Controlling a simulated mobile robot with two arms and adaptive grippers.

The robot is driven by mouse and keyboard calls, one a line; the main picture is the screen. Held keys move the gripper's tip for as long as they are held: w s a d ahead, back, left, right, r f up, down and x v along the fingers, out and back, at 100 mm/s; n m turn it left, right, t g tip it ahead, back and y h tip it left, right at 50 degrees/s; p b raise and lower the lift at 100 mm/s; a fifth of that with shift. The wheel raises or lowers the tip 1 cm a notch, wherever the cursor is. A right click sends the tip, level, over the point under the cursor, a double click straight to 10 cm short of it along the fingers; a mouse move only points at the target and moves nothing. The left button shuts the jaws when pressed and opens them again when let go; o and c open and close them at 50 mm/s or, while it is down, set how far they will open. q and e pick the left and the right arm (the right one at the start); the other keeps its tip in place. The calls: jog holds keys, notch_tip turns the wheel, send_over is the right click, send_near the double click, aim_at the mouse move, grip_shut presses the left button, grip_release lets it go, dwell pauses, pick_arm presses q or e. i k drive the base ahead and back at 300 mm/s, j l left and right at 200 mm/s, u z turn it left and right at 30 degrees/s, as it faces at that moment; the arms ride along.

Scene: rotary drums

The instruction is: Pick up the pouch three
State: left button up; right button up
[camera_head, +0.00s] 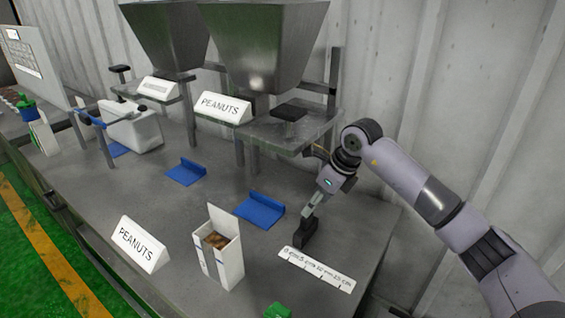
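No pouch carries a readable number, so I cannot tell which is pouch three. An open white pouch or carton (229,264) with brown contents stands upright near the front of the grey table (185,225). Another white pouch-like item (43,138) stands at the far left, and a white block-shaped container (138,134) sits behind it to the right. My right gripper (307,234) points down over the table, right of the open carton and apart from it. Its dark fingers look close together, seen from the side; nothing is visible between them. My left gripper is not in view.
Blue brackets (260,210) lie on the table. A "PEANUTS" sign (139,244) stands at the front and a ruler strip (316,270) lies right of the carton. Metal hoppers (260,45) on stands fill the back. A green object (277,311) shows at the bottom edge.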

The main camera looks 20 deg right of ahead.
aim_at(218, 245)
jog(key=k, duration=1.5)
